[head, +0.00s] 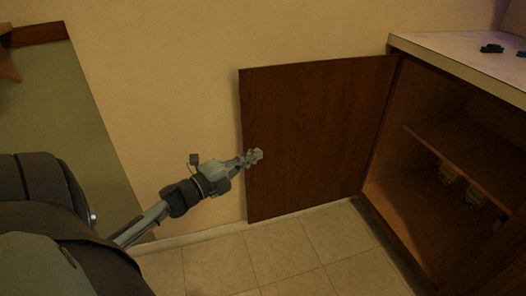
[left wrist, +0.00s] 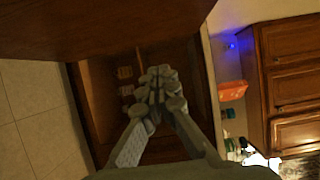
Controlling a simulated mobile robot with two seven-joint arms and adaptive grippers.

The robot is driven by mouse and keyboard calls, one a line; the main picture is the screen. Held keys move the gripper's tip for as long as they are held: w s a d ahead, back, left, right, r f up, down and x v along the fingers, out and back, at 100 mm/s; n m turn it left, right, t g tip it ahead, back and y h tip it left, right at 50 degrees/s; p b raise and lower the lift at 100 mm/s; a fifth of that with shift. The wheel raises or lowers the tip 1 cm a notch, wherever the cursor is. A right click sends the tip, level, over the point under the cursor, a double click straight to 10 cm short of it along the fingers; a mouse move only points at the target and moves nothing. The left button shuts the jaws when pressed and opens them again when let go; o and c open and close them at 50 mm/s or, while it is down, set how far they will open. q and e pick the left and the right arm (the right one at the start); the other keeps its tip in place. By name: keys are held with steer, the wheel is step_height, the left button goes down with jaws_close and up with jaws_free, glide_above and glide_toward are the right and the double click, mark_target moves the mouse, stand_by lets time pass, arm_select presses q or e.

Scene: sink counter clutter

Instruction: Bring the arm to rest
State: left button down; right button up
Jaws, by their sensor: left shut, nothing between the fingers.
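My left gripper (head: 254,156) is shut and empty. In the head view it is in front of the open brown cabinet door (head: 315,130), near the door's left part; whether it touches the door I cannot tell. In the left wrist view the closed fingertips of my left gripper (left wrist: 160,84) show in the middle, with the door (left wrist: 70,28) above left and the cabinet's inside behind. My right gripper is not in view.
The open cabinet (head: 440,180) stands at the right with a shelf (head: 465,160) and small items inside. A light counter top (head: 450,58) with dark objects (head: 492,48) is above it. The tiled floor (head: 300,255) in front is clear. Wooden cupboards (left wrist: 290,55) show in the wrist view.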

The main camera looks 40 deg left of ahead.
arm_select(q)
steer(key=s, duration=0.2)
steer(key=s+a, duration=0.1)
steer(key=s, duration=0.2)
steer(key=shift+s+a, duration=0.3)
steer(key=shift+a, duration=0.05)
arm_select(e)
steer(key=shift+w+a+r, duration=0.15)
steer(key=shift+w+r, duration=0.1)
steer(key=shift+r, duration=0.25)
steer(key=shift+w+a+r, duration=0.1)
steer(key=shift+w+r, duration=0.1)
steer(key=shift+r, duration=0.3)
